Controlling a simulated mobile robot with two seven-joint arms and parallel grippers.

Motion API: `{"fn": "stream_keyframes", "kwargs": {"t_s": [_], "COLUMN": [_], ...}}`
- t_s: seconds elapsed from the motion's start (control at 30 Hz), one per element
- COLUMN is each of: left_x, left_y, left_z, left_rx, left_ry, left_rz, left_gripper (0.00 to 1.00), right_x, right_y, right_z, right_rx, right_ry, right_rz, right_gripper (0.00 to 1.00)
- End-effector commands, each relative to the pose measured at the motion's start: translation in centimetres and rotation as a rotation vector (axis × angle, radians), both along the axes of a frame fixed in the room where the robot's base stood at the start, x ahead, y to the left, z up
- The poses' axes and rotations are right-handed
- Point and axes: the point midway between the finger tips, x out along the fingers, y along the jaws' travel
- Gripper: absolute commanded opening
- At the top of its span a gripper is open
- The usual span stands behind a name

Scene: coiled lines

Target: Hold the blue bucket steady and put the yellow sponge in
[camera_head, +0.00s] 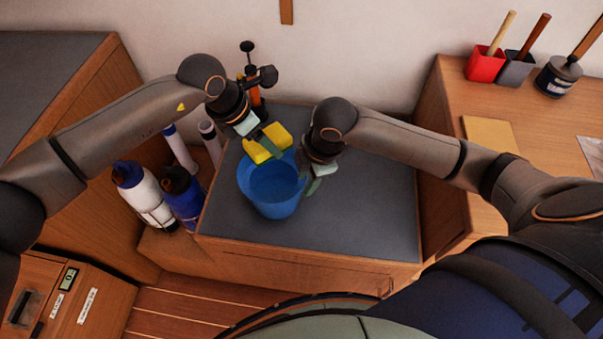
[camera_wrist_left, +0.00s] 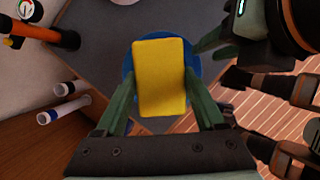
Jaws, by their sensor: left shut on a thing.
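The blue bucket (camera_head: 270,205) stands upright on the grey-topped cabinet. My left gripper (camera_head: 262,143) is shut on the yellow sponge (camera_head: 270,149) and holds it above the bucket's back rim. In the left wrist view the sponge (camera_wrist_left: 160,78) sits between the green fingers (camera_wrist_left: 160,95) and covers most of the bucket (camera_wrist_left: 127,66). My right gripper (camera_head: 308,180) is at the bucket's right rim, pointing down. One green finger shows just outside the rim; the other is largely hidden, so its grip on the rim is unclear.
A white bottle (camera_head: 143,195) and a blue bottle (camera_head: 183,195) stand left of the cabinet (camera_head: 360,215), near white tubes (camera_head: 180,150). An orange item (camera_head: 255,98) stands behind my left gripper. A wooden counter at right holds red (camera_head: 483,66) and grey cups. The cabinet top's right side is clear.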

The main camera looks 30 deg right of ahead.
Motion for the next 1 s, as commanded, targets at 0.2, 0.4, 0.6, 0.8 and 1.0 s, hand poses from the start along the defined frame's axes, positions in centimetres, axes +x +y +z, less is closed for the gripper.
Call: {"fn": "stream_keyframes", "kwargs": {"t_s": [0.2, 0.4, 0.6, 0.8, 1.0], "left_x": [0.0, 0.0, 0.0, 0.0, 0.0], "left_y": [0.0, 0.0, 0.0, 0.0, 0.0], "left_z": [0.0, 0.0, 0.0, 0.0, 0.0], "left_rx": [0.000, 0.000, 0.000, 0.000, 0.000], "left_ry": [0.000, 0.000, 0.000, 0.000, 0.000], "left_rz": [0.000, 0.000, 0.000, 0.000, 0.000], "left_gripper": [0.27, 0.27, 0.27, 0.27, 0.27], "right_x": [0.1, 0.0, 0.2, 0.7, 1.2], "right_y": [1.1, 1.3, 1.4, 1.6, 1.8], "right_z": [1.8, 1.9, -0.6, -4.5, -7.7], "right_rx": [-0.110, -0.145, -0.146, -0.146, -0.145], "right_ry": [-0.003, 0.001, 0.006, 0.004, 0.002], "right_rz": [0.324, 0.426, 0.428, 0.427, 0.427], "right_gripper": [0.39, 0.39, 0.39, 0.39, 0.39]}}
